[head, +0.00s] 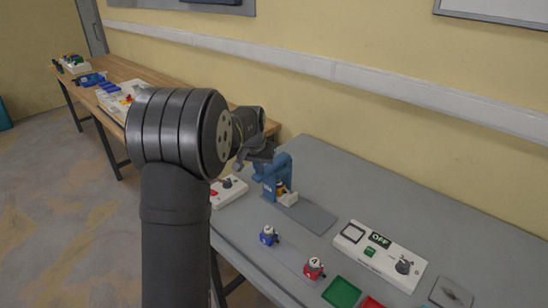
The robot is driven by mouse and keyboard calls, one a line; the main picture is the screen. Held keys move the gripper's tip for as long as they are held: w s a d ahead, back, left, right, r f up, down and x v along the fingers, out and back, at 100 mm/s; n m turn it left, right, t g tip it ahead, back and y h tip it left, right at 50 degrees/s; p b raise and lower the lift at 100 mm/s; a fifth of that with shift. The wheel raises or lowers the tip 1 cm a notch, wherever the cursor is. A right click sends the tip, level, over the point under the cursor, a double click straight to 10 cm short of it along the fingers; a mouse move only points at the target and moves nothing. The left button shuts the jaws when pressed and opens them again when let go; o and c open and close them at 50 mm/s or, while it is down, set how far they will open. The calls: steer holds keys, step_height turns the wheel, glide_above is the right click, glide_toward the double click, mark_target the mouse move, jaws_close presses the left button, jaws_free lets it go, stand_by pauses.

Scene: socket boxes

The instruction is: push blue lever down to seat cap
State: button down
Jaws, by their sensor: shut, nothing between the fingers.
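A blue press (271,177) stands upright on the grey table in the head view, with a blue arm at its top that looks like the lever. My gripper (246,164) is shut and empty, just left of the top of the press. At this size I cannot tell whether it touches the lever. A small orange-brown part (280,187) shows under the press head, beside a whitish block (288,198). I cannot make out which part is the cap or how it sits. My dark arm hides part of the area left of the press.
A dark grey plate (312,216) lies right of the press. A blue piece (268,235) and a red piece (313,267) stand in front. A white control box (380,254) reading OFF, a green tray (341,292) and a white box with a knob (229,190) are nearby.

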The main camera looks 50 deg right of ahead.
step_height(320, 180, up, 10)
stand_by(1.1)
steer(key=shift+f, duration=0.1)
steer(key=shift+f, duration=2.15)
steer(key=c, duration=0.6)
jaws_free()
steer(key=shift+r, duration=0.1)
steer(key=o, duration=0.4)
steer(key=shift+s+r+n, duration=0.25)
steer(key=shift+n, duration=0.15)
steer(key=shift+o, duration=1)
steer(key=s+a+r+n, duration=0.2)
steer(key=s+r+n, duration=0.5)
steer(key=n, duration=0.3)
steer(key=shift+r+h, duration=0.35)
steer(key=shift+h, duration=0.05)
steer(key=w+d+f+n, duration=0.1)
steer(key=d+f, duration=0.2)
steer(key=f, duration=0.5)
steer(key=shift+f+n+t, duration=0.3)
steer(key=shift+f, duration=0.05)
